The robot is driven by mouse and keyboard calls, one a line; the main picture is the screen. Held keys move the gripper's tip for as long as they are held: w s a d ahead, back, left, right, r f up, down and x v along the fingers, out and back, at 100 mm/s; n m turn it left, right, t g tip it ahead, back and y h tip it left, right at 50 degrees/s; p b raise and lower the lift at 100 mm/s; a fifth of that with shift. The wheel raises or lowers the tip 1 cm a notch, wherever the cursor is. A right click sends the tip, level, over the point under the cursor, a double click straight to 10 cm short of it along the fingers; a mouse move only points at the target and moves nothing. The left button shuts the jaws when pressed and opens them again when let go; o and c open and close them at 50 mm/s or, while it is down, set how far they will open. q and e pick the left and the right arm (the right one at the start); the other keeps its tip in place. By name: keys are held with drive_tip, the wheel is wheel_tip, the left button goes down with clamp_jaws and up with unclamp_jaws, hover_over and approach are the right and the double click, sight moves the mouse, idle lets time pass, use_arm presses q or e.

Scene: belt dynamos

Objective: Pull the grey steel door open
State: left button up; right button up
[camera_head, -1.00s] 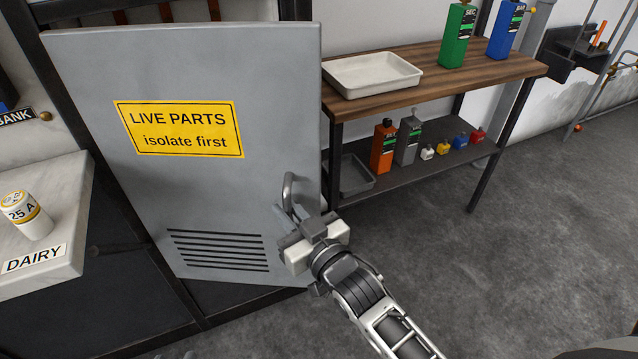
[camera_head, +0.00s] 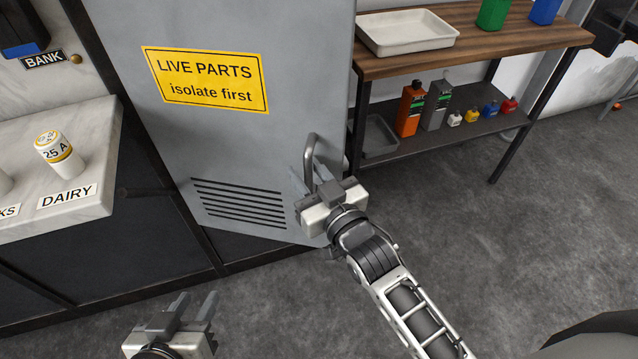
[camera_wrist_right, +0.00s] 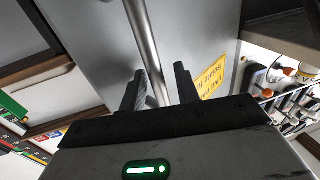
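The grey steel door (camera_head: 270,50) carries a yellow "LIVE PARTS isolate first" sign and dark vent slots. I cannot tell for sure whether it stands ajar. Its bent metal handle (camera_head: 311,152) is near the lower right edge. My right gripper (camera_head: 316,180) is at the handle's lower part. In the right wrist view, the handle bar (camera_wrist_right: 143,40) runs between the two fingers of my right gripper (camera_wrist_right: 160,84), which stand apart with gaps visible beside the bar. My left gripper (camera_head: 196,303) is open and empty, low at the bottom left, away from the door.
A marble-topped counter (camera_head: 95,140) with a "25 A" fuse (camera_head: 58,155) stands left of the door. A wooden bench (camera_head: 475,45) bearing a white tray (camera_head: 408,32) and bottles stands close to the door's right edge. The grey floor (camera_head: 530,230) at right is clear.

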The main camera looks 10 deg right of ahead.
drive_tip(key=v, duration=1.5)
drive_tip(key=shift+s, duration=0.4)
drive_tip(key=shift+d, duration=0.1)
